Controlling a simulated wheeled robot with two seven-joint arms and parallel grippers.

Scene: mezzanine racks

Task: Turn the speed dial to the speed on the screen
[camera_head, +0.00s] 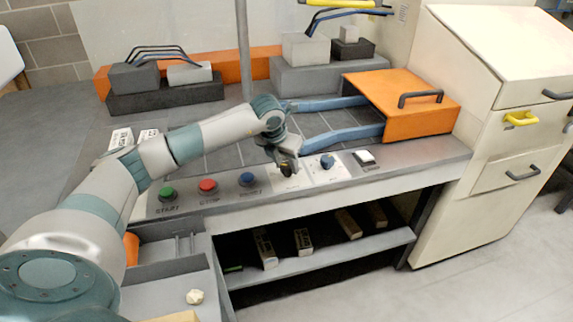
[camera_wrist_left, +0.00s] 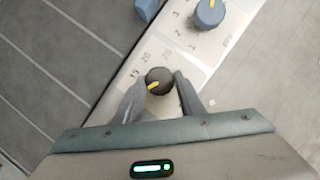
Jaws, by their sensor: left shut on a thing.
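The speed dial (camera_wrist_left: 159,81) is a black round knob with a yellow pointer. In the left wrist view its pointer aims to the lower left, below the printed 15; 20 and a fainter 25 follow round its upper side. My left gripper (camera_wrist_left: 160,96) is shut on the dial, with one grey finger on each side. In the head view the left gripper (camera_head: 287,166) reaches down to the console from above, and the dial is mostly hidden there. Two small white plates (camera_head: 121,138) with dark marks stand behind my arm; I cannot read them or tell if one is the screen. My right gripper is not visible.
A blue knob (camera_head: 327,161) with its own numbers is just right of the dial. Green (camera_head: 167,194), red (camera_head: 208,186) and blue (camera_head: 247,180) buttons lie to the left. A white switch (camera_head: 365,158) sits farther right. Blue rails and an orange box (camera_head: 418,118) are behind.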

